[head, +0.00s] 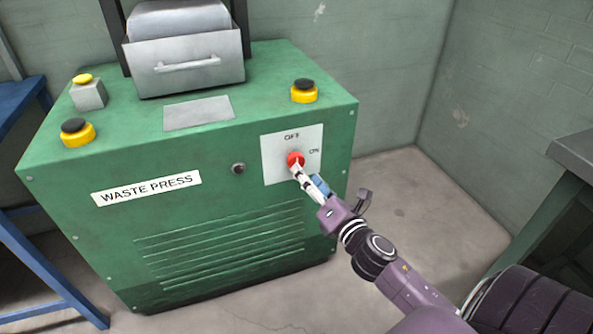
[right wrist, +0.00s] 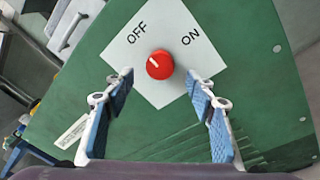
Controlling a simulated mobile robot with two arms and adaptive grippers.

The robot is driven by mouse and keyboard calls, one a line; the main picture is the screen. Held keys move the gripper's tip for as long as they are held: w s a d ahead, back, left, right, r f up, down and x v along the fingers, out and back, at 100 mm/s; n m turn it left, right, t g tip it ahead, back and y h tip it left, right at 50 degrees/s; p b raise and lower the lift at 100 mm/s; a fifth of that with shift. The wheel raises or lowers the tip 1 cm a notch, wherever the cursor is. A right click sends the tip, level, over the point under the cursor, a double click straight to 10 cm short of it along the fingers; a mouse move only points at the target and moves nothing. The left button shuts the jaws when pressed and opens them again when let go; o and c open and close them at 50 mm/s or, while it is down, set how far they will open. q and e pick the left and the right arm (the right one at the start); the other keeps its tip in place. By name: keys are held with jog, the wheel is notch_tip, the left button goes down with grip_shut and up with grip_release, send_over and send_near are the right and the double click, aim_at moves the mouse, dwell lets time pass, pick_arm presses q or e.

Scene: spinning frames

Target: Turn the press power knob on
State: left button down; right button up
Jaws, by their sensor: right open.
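The power knob (head: 295,159) is a round red dial on a white plate (head: 271,172) marked OFF and ON, on the front of the green waste press (head: 110,240). In the right wrist view the knob (right wrist: 160,64) has a short white mark pointing up-left, toward the OFF label (right wrist: 137,34). The ON label (right wrist: 190,37) is up-right of the knob. My right gripper (head: 309,178) is just in front of the knob. In the right wrist view the gripper (right wrist: 160,79) is open, with one blue-padded finger on each side and the knob between and just beyond the tips. My left gripper is out of view.
Two yellow buttons with black caps (head: 304,91) (head: 77,133) and a grey box with a yellow button (head: 88,93) are on top of the press. A blue frame (head: 45,270) stands at left, and a dark-topped bench (head: 575,155) at right. Bare floor lies between press and bench.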

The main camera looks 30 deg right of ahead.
aim_at(295, 159)
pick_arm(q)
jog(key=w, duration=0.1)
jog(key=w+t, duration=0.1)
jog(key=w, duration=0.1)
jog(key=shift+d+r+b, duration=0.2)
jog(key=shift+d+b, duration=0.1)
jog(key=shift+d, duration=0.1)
pick_arm(e)
jog(key=w, duration=0.5)
jog(key=shift+w+d, duration=0.3)
jog(key=shift+w, duration=0.1)
jog(key=c, duration=1.1)
